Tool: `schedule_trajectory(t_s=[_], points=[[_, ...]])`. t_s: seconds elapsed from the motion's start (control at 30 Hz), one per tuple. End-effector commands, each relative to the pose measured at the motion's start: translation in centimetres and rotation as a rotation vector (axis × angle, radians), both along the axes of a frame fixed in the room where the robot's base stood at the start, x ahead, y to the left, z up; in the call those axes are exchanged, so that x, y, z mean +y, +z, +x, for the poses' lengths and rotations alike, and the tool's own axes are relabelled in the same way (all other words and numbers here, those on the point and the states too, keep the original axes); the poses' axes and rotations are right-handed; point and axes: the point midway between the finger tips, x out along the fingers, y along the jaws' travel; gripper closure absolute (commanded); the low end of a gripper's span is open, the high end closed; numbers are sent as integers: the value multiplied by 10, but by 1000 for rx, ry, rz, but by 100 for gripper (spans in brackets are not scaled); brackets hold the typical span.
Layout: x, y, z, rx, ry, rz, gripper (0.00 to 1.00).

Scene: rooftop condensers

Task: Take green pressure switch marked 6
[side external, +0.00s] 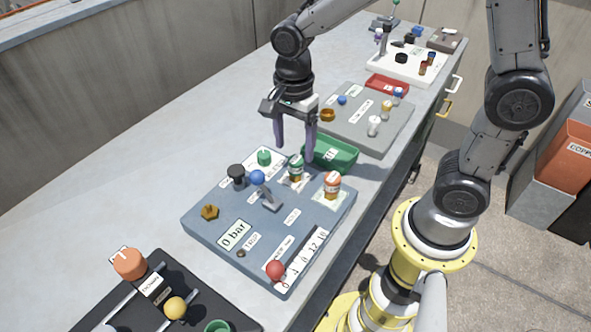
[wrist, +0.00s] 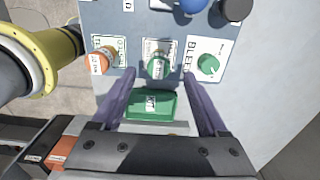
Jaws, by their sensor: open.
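A green cylinder with a tan label band (side external: 296,168) stands upright on the blue-grey panel (side external: 212,222), near its far edge. It also shows in the wrist view (wrist: 157,66), roughly centred between the fingertips. The number on its label is too small to read. A green round knob (side external: 264,157) sits on a white plate to its left; the wrist view shows it on the right (wrist: 208,66). My gripper (side external: 296,150) is open and empty, pointing down, with its purple fingers above the panel's far edge by the green cylinder. The fingers also show in the wrist view (wrist: 159,72).
An orange cylinder (side external: 332,184) stands close to the green one. A green tray (side external: 347,153) lies beside the panel, under the gripper in the wrist view. A blue ball (side external: 257,177), lever and black knob (side external: 236,176) rise nearby. The bench to the left is clear.

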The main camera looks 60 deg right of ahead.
Motion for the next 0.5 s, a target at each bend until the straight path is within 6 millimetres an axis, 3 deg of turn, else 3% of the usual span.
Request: schedule_trajectory(t_s=[0.27, 0.5], points=[[-1, -21, -1, 2, 0, 0, 24], [-2, -55, -3, 3, 0, 0, 24]])
